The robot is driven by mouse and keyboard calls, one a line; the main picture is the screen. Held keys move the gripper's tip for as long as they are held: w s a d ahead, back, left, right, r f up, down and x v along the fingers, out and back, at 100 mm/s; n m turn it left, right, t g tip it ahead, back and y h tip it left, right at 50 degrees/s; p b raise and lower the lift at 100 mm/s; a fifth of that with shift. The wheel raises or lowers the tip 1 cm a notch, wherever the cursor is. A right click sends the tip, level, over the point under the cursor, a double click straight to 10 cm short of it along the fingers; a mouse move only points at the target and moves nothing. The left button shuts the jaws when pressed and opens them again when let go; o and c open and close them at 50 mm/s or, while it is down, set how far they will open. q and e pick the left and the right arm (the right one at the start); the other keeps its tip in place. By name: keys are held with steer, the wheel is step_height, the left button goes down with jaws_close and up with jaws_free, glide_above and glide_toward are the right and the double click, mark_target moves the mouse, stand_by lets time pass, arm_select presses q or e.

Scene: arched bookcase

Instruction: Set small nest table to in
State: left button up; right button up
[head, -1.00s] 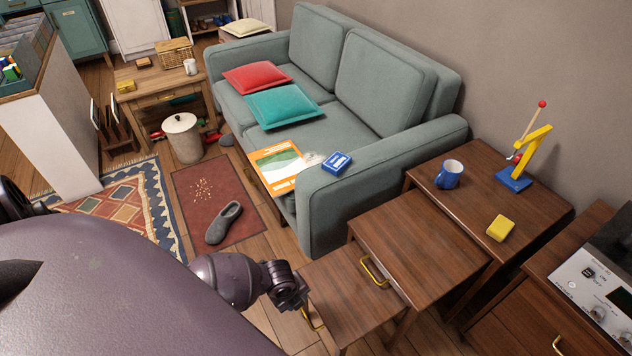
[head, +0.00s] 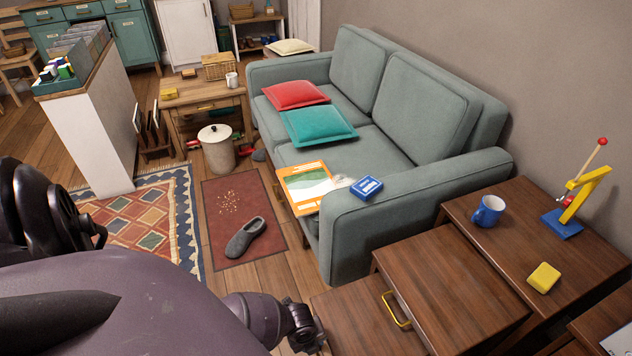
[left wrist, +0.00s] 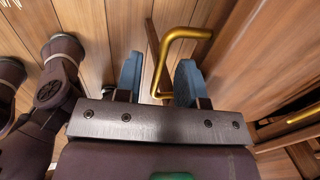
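The small nest table (head: 350,321) is the lowest of three brown wooden tables. It juts out to the left from under the middle table (head: 450,292), and its near part is cut off by the frame. In the left wrist view my left gripper (left wrist: 158,82) is open, with blue fingers apart on either side of a brass handle (left wrist: 181,33). The handle looks to be the small table's; a gap shows beside the fingers. My left gripper's fingers are not visible in the head view. My right gripper is in neither view.
The tall nest table (head: 540,225) holds a blue mug (head: 488,211), a yellow block (head: 543,278) and a toy crane (head: 580,200). A grey sofa (head: 350,235) stands behind the tables. A slipper (head: 245,238) lies on the red mat (head: 218,222) at left.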

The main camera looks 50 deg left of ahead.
arm_select(q)
steer(key=shift+w+f, duration=0.1)
steer(key=shift+f, duration=0.15)
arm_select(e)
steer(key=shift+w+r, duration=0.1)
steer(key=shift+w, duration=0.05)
arm_select(q)
steer(key=shift+c, duration=0.3)
jaws_close()
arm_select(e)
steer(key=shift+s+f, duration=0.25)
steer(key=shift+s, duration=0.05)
